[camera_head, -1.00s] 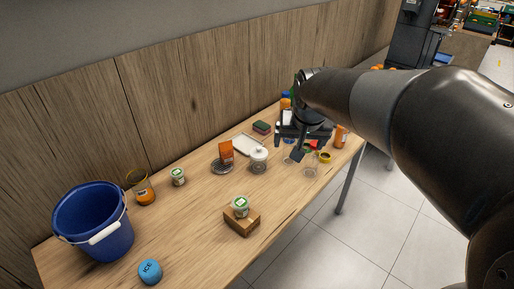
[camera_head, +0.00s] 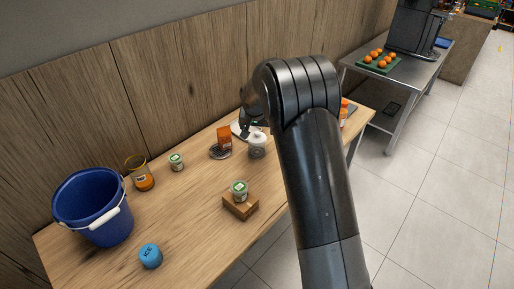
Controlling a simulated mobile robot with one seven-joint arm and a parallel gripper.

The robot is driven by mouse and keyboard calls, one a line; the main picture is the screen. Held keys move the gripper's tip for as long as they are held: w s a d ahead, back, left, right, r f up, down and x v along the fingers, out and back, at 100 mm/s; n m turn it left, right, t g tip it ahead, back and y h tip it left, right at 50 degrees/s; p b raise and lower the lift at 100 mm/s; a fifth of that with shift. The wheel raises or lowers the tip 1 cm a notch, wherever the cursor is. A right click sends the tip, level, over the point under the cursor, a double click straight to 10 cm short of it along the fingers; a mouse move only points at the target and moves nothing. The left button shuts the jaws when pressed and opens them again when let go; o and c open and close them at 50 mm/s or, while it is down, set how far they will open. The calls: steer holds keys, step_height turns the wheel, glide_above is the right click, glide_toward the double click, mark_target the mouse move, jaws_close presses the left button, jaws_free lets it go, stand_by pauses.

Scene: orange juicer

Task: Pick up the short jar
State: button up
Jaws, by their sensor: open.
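A short clear jar with a white lid (camera_head: 257,147) stands upright on the wooden table, near its middle. Two small tubs with green-and-white lids also show: one (camera_head: 177,162) stands farther left on the table, and the other (camera_head: 239,190) sits on a small wooden block (camera_head: 240,208). My gripper (camera_head: 246,129) is open, just behind and above the white-lidded jar, and seems apart from it. My own arm hides most of the gripper.
A blue bucket (camera_head: 92,208), a glass with orange contents (camera_head: 140,174) and a blue ICE can (camera_head: 150,256) stand at left. An orange box (camera_head: 224,138) is left of the jar.

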mark_target(257, 137)
steer(key=x, duration=0.6)
steer(key=shift+a, duration=0.1)
steer(key=shift+w+x, duration=0.15)
steer(key=shift+x, duration=1.15)
steer(key=shift+w+x, duration=0.15)
steer(key=shift+x, duration=1.1)
steer(key=shift+a+r, duration=0.1)
steer(key=shift+a, duration=0.15)
steer(key=shift+c, duration=0.2)
steer(key=c, duration=1.5)
steer(key=shift+r, duration=0.1)
